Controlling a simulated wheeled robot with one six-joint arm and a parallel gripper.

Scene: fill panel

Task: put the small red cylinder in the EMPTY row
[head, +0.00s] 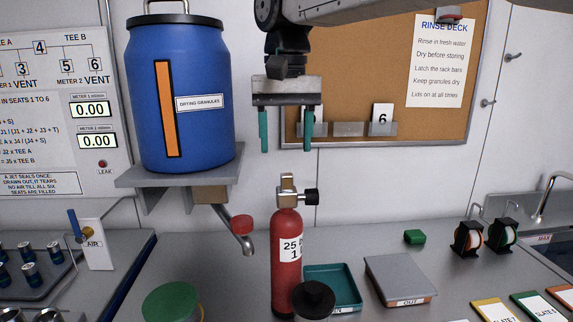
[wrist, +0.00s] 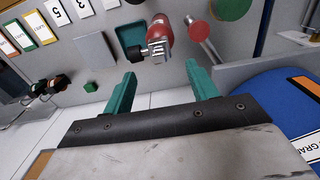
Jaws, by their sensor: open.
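A red cylinder (head: 286,257) with a white label reading "25" and "1" stands upright on the grey counter. It has a metal valve and a black knob on top. It also shows in the wrist view (wrist: 161,29), beyond my fingers. My gripper (head: 286,148) is open and empty, above the cylinder in the head view and apart from it. Its teal fingers show in the wrist view (wrist: 163,75). No row marked EMPTY can be made out in either view.
A blue drum (head: 187,110) sits on a wall shelf, left of my gripper, with a red-handled tap (head: 242,226) below. A teal tray (head: 335,280), a grey OUT box (head: 398,276), a green lid (head: 172,303) and a black-topped object (head: 314,299) surround the cylinder.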

